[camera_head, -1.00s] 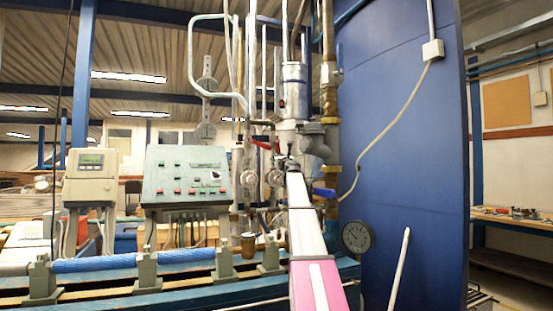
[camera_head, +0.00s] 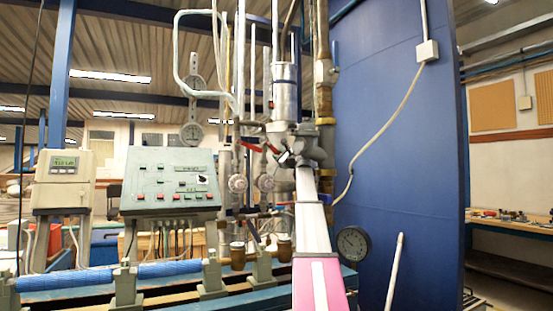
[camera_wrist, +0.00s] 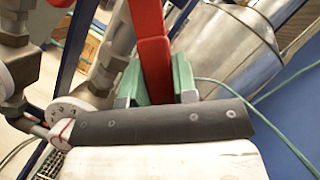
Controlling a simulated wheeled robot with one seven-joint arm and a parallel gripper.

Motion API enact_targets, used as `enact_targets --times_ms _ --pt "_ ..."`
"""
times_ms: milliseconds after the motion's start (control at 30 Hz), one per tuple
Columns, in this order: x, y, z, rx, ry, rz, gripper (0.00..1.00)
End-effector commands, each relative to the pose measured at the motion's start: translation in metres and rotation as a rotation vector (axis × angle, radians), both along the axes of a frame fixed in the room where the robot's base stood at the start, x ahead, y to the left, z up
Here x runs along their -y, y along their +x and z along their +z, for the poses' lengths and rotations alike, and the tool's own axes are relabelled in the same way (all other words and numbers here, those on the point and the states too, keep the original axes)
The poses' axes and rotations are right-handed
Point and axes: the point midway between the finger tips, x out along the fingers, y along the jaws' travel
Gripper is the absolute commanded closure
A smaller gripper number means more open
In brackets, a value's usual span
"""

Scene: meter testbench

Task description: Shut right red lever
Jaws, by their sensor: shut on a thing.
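The right red lever (camera_wrist: 154,60) runs down from the top of the wrist view between the green finger pads of my gripper (camera_wrist: 157,82). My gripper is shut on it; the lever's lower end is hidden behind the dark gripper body. In the head view my gripper (camera_head: 288,158) is at the valve pipework below the metal cylinder, with a bit of the red lever (camera_head: 273,149) just left of it. Another red lever (camera_head: 249,147) shows further left, apart from my gripper. A red piece (camera_wrist: 61,3) also shows at the wrist view's top left.
Grey valves and pipes (camera_head: 238,183) stand close to the left of my gripper. The metal cylinder (camera_head: 285,92) is above it. A blue wall panel (camera_head: 400,150) and a gauge (camera_head: 353,243) are on the right. A control box (camera_head: 171,182) stands on the left.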

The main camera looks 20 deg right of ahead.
Motion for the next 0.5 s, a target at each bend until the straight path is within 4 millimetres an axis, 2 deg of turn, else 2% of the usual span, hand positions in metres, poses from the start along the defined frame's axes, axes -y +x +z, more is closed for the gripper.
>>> enact_targets --times_ms 500 --pt "0.0028 0.0005 0.0033 0.001 -0.06 -0.001 1.0"
